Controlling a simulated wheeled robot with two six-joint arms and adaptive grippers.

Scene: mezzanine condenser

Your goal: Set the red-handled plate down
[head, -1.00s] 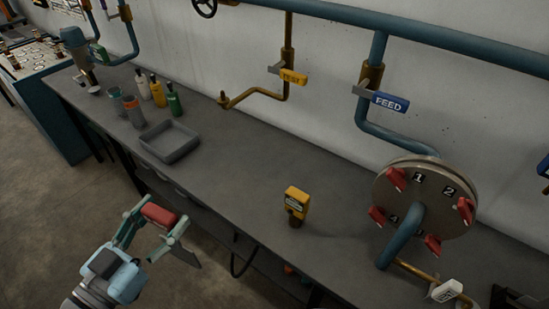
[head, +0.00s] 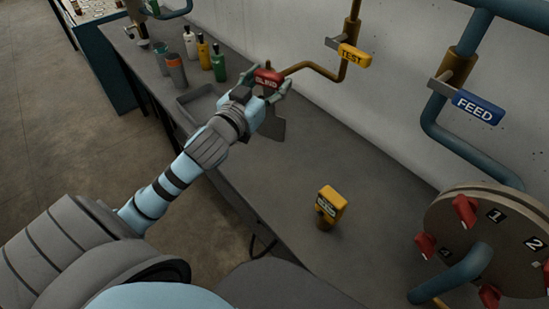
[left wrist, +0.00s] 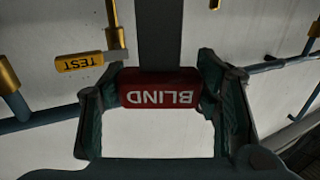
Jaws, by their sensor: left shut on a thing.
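The red handle (head: 268,76) of the plate is between the fingers of my left gripper (head: 267,87), which is shut on it. In the left wrist view the handle (left wrist: 160,88) reads BLIND, upside down, with the fingers on both its ends. The flat grey plate (head: 273,124) hangs below the gripper in the head view, over the bench (head: 285,165). I cannot tell whether its lower edge touches the bench top. In the left wrist view the plate's dark strip (left wrist: 160,35) runs up from the handle. My right gripper is not in view.
A grey tray (head: 186,97) lies behind my left forearm, partly hidden. Several bottles, one of them green (head: 218,63), stand beyond it. A yellow-topped device (head: 331,202) stands nearer on the bench. A round flange (head: 492,225) with red clamps is at right. The bench between is clear.

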